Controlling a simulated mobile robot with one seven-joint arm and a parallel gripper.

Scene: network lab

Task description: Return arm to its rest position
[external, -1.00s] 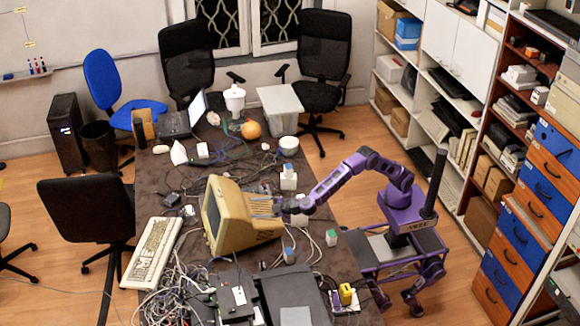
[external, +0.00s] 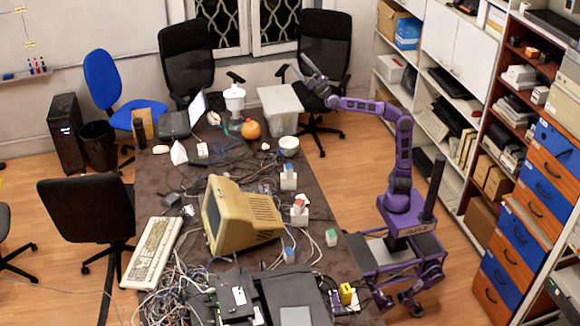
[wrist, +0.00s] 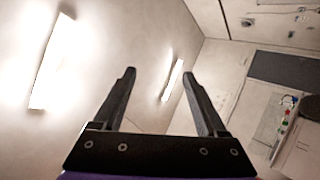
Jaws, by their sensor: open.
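My purple arm is raised above the right side of the cluttered table (external: 335,240), with its elbow high. My gripper (external: 302,68) is at the arm's upper left end, in front of a black office chair in the external view, and points up. In the wrist view my gripper (wrist: 158,80) has its two dark fingers spread apart with nothing between them. Behind the fingers are the ceiling and bright lamps (wrist: 52,62).
A beige monitor (external: 235,220), a keyboard (external: 153,252), cables and small boxes crowd the table. A black chair (external: 325,45) stands behind it. Shelves (external: 455,110) line the right wall. The air around the raised gripper looks clear.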

